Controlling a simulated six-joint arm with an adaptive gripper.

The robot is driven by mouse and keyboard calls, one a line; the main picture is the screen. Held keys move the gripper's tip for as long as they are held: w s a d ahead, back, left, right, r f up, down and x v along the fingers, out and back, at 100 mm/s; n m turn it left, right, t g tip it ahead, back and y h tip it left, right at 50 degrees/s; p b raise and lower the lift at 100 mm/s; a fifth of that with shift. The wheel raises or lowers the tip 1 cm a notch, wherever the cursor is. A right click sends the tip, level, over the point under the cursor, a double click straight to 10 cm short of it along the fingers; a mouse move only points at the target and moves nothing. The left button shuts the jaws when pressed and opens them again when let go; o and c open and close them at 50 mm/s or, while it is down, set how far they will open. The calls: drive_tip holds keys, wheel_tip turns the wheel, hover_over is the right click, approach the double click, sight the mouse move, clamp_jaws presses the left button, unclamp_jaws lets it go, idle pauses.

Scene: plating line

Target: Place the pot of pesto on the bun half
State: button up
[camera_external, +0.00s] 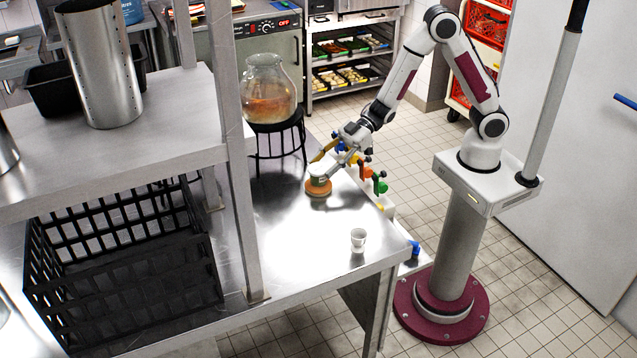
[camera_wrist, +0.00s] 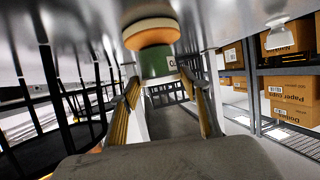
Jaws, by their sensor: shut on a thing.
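The pot of pesto (camera_external: 319,179) has a pale lid and a green body, and it stands upright over the orange-brown bun half (camera_external: 317,191) on the steel table. My gripper (camera_external: 330,169) is shut on the pot from its right side. In the wrist view, which is upside down, the green pot (camera_wrist: 157,65) with a white label is between my yellow-padded fingers (camera_wrist: 165,100). The bun half (camera_wrist: 150,34) is right against the pot's base there, with no gap that I can see. The bun's middle is hidden under the pot.
A small white cup (camera_external: 358,239) stands nearer the table's front. A glass jar (camera_external: 268,88) sits on a black stand behind. A black crate (camera_external: 120,262) and a shelf post (camera_external: 238,150) are to the left.

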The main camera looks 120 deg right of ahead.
drive_tip(key=shift+f, duration=0.1)
drive_tip(key=o, duration=1.2)
drive_tip(key=shift+c, duration=0.2)
drive_tip(key=shift+s+d+r, duration=0.1)
drive_tip(key=shift+s+r, duration=0.2)
drive_tip(key=shift+s, duration=0.05)
drive_tip(key=v, duration=1.1)
drive_tip(key=shift+s, duration=0.1)
